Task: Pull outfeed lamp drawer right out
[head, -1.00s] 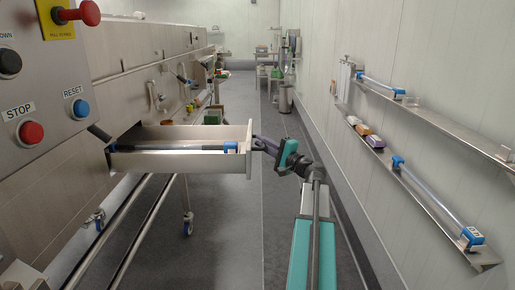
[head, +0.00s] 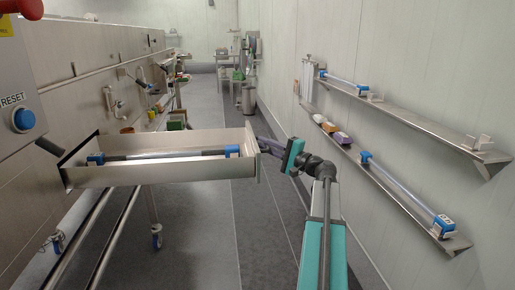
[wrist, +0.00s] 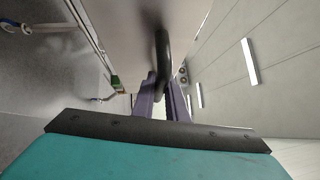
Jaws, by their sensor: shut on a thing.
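The outfeed lamp drawer (head: 190,174) is a pale open-topped metal drawer standing far out of the machine's side wall at the left. A dark lamp tube with blue end caps (head: 232,151) lies inside it. My gripper (head: 262,146) is at the drawer's front panel, on its outer right side. In the wrist view the purple-grey fingers (wrist: 162,103) are shut on the black drawer handle (wrist: 163,60), which stands out from the front panel (wrist: 130,25). The exact grip of the fingertips is partly hidden behind the handle.
The machine panel with a blue RESET button (head: 23,119) is at the left. Wall shelves (head: 415,125) with lamp tubes and small boxes run along the right wall. A bin (head: 248,99) stands farther down the aisle. The floor (head: 205,240) below the drawer is largely clear.

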